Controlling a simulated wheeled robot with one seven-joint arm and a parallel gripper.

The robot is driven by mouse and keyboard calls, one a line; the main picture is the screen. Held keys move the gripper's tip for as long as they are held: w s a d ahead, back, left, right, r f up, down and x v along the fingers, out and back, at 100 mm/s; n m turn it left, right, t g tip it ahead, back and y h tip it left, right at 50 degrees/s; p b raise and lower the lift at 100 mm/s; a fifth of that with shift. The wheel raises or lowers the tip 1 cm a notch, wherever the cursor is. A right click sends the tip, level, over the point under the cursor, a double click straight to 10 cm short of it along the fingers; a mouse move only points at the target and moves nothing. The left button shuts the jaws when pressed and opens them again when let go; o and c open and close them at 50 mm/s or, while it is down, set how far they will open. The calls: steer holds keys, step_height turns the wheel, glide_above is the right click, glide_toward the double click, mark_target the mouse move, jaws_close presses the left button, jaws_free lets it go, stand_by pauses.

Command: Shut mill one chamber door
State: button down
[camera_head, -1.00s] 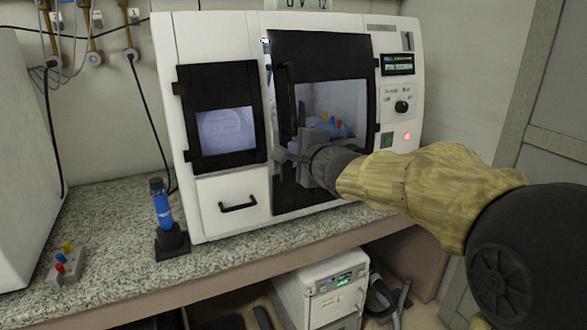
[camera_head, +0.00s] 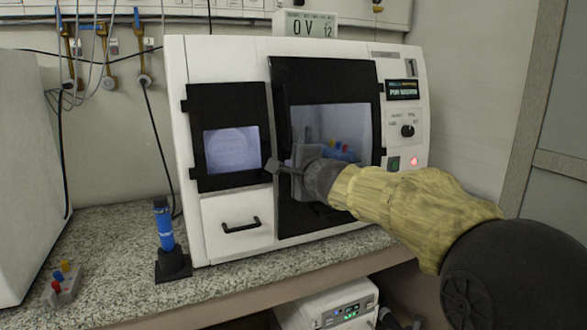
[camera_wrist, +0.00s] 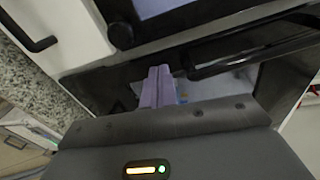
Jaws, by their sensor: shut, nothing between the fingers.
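The mill (camera_head: 232,50) is a white cabinet on the counter, marked "1" at its upper right. Its black-framed chamber door (camera_head: 325,80) with a clear window sits at the front right. In the head view the door looks flush or nearly flush with the front; I cannot tell whether it is latched. Red, yellow and blue items show behind the window. My gripper (camera_head: 285,167) is shut and empty at the door's lower left edge, hiding part of it. In the wrist view my shut fingers (camera_wrist: 157,85) point at the dark door, beside its black handle bar (camera_wrist: 245,55); contact is unclear.
A smaller black-framed window panel (camera_head: 228,135) and a white drawer (camera_head: 236,222) are left of the door. A control panel (camera_head: 405,130) with a lit red light is at right. A blue tube in a black stand (camera_head: 165,235) and a small block with coloured knobs (camera_head: 62,285) stand on the counter.

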steer(key=p+v, duration=0.3)
steer(key=v, duration=1.4)
steer(key=shift+s, duration=0.25)
steer(key=shift+d, duration=0.1)
steer(key=c, duration=1.7)
jaws_free()
steer(key=shift+f, duration=0.15)
steer(key=shift+o, duration=0.9)
step_height(320, 180, down, 11)
steer(key=s+n+g, duration=0.1)
steer(key=n+g, duration=0.2)
steer(key=g, duration=0.1)
steer(key=shift+s, duration=0.2)
steer(key=s+d+f+n+g+h, duration=0.2)
steer(key=s+f+n+g, duration=0.2)
steer(key=f, duration=0.7)
steer(key=s+d+f+n+g+h, duration=0.2)
steer(key=s+f+n+g, duration=0.2)
steer(key=s+f+n, duration=0.4)
step_height(320, 180, down, 5)
steer(key=shift+s+d+r+n+g+h, duration=0.2)
steer(key=shift+s+d+n+g+h, duration=0.15)
steer(key=shift+s, duration=0.35)
